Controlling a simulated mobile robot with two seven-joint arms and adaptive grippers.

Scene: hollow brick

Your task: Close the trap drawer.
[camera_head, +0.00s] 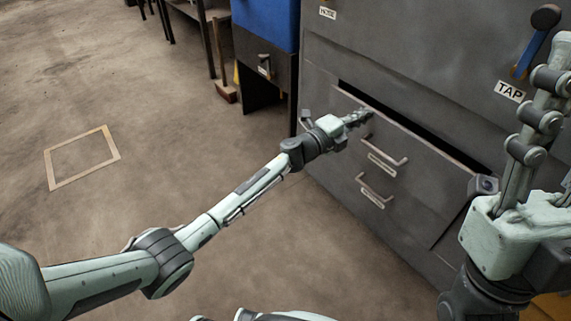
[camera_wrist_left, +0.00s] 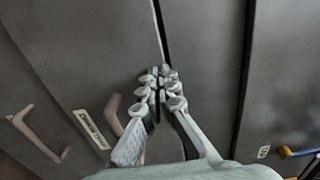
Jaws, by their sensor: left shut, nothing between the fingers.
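A grey metal cabinet has a drawer (camera_head: 425,155) standing slightly open, with a dark gap along its top edge. The drawer front has a bar handle and a small label that I cannot read. It also shows in the left wrist view (camera_wrist_left: 85,60), left of the narrow dark gap. My left gripper (camera_head: 362,117) is shut and empty at the drawer's upper left part, near the top edge; in the wrist view its fingertips (camera_wrist_left: 158,72) overlap the gap. I cannot tell whether they touch. My right gripper (camera_head: 556,65) points upward at the right, its fingers overlapping in view.
A second handle (camera_head: 375,187) sits on the cabinet front below. A "TAP" label (camera_head: 509,91) and a blue-handled lever (camera_head: 526,55) are on the cabinet above right. A blue-topped cabinet (camera_head: 266,25) stands to the left. The floor at left is open, with a taped square (camera_head: 113,145).

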